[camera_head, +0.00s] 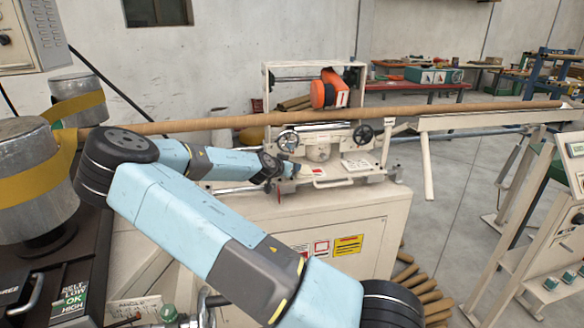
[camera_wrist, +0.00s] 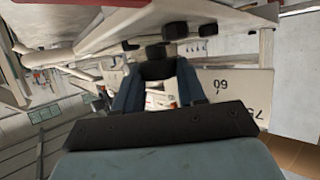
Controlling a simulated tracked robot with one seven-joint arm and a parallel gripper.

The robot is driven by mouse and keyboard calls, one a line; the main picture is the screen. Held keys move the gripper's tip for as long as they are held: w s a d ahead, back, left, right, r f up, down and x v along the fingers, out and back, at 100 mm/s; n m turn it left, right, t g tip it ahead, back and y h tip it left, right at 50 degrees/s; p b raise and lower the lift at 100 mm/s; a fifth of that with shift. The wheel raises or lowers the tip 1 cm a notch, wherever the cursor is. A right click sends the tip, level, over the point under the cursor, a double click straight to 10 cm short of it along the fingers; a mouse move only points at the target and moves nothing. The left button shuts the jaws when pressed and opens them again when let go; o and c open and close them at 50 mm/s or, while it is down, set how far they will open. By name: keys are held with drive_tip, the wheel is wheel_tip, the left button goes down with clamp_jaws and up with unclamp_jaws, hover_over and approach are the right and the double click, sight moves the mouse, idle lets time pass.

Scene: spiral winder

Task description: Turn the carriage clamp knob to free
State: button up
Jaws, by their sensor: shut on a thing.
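The cream carriage (camera_head: 335,172) of the winder stands in the middle of the head view, with two handwheels on its front. My gripper (camera_head: 290,169) reaches its left front, below the left handwheel. In the wrist view my gripper (camera_wrist: 158,68) has its fingers closed around a small dark part, which appears to be the carriage clamp knob (camera_wrist: 156,51). The fingers hide most of this knob, so its turned position cannot be read. In the head view my gripper covers it.
An orange unit (camera_head: 325,90) sits above the carriage. A cream cabinet (camera_head: 375,240) stands below.

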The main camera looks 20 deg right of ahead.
drive_tip(key=n+t+y, duration=0.2)
drive_tip(key=n+y, duration=0.1)
drive_tip(key=shift+s+d+t, duration=0.2)
drive_tip(key=shift+s+t, duration=0.05)
drive_tip(key=shift+t, duration=0.15)
drive_tip(key=shift+s+d+n+t+y, duration=0.1)
drive_tip(key=shift+d+n+t+y, duration=0.15)
drive_tip(key=shift+n+t+y, duration=0.7)
drive_tip(key=shift+s+d+n+t+y, duration=0.1)
drive_tip(key=shift+d+n+t+y, duration=0.15)
drive_tip(key=shift+n+y, duration=1.25)
drive_tip(key=n+y, duration=0.1)
drive_tip(key=y, duration=0.1)
drive_tip(key=n+y, duration=0.2)
drive_tip(key=shift+d+n, duration=0.2)
drive_tip(key=shift+n, duration=0.05)
drive_tip(key=shift+w+d+n+y, duration=0.1)
drive_tip(key=shift+w+n+y, duration=0.05)
drive_tip(key=shift+n+y, duration=1.35)
drive_tip(key=shift+n+g+y, duration=0.3)
drive_tip(key=shift+y, duration=0.15)
drive_tip(key=o, duration=1.1)
drive_tip(key=shift+c, duration=0.2)
